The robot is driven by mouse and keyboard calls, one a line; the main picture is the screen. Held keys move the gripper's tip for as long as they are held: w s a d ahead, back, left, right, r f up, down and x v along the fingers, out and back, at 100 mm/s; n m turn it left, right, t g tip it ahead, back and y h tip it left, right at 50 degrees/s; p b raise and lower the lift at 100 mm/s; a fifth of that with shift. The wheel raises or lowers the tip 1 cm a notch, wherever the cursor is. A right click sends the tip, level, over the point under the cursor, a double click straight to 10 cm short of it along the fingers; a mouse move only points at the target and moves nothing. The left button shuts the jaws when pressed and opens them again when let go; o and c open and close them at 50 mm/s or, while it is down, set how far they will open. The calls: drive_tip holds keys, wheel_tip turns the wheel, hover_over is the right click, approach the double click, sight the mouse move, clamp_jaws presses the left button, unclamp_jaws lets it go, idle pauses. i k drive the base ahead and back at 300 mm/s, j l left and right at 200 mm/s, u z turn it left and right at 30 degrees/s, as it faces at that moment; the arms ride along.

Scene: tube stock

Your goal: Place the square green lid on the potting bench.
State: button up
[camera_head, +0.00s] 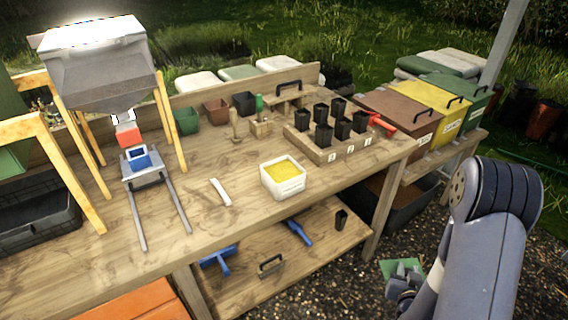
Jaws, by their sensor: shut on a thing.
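The square green lid (387,267) shows as a small flat green piece at the lower right. My gripper (402,272) is shut on it and partly covers it. Both are seen against the gravel, to the right of the bench's front leg, clear of the bench top. The wooden potting bench (205,245) fills the left and middle of the view, with a lower shelf (285,275) under it.
On the bench stand a white tub of yellow material (284,178), a numbered rack (318,150) with several black pots, a white strip (220,192) and a hopper stand (100,75). Colored bins (400,115) stand at the right. The front middle of the bench is bare.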

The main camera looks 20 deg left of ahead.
sight(243, 159)
drive_tip(key=l+u, duration=0.65)
drive_tip(key=u, duration=0.3)
